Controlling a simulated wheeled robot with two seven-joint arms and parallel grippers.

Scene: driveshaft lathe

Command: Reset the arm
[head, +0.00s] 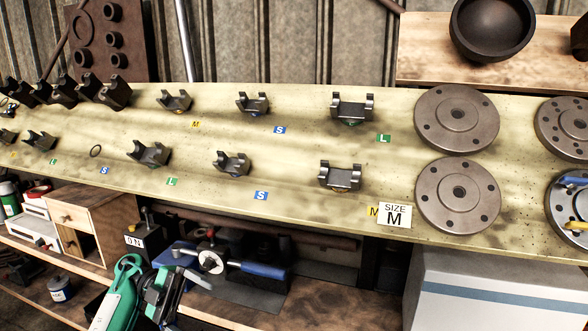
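The long pale yellow-green shelf (300,150) in front of me carries two rows of dark metal yokes, such as a far-row yoke (351,107) and a near-row yoke (340,177). Two round grey flanges, the far flange (457,119) and the near flange (458,195), lie to the right of them. A "SIZE M" card (395,215) stands by the near flange. More discs are cut off at the right edge.
A dark bowl (492,28) sits on a wooden ledge (430,62) at the back right. Small coloured letter tags lie between the yokes.

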